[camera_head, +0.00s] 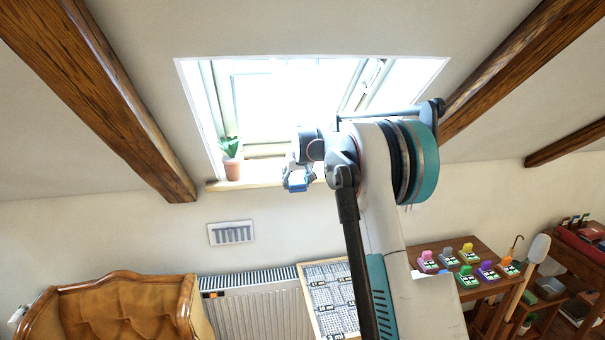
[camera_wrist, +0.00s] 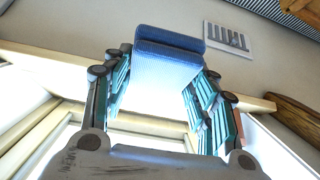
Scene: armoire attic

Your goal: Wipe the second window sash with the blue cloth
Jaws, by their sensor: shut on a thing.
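The blue cloth (camera_wrist: 165,58) is a folded pad in the wrist view, held between the fingers of my gripper (camera_wrist: 160,82). My gripper is shut on it. In the head view my gripper (camera_head: 297,184) is in front of the sill, below the window, and a small blue patch of the cloth (camera_head: 298,187) shows there. The skylight window has a bright pane and a pale sash frame (camera_head: 262,150) on the left and middle. A second framed part (camera_head: 368,82) shows on the right, partly behind my arm. I cannot tell which one is the second sash.
A potted plant (camera_head: 232,168) stands on the wooden sill (camera_head: 215,186), left of my gripper. Wooden beams (camera_head: 100,95) cross the sloped ceiling.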

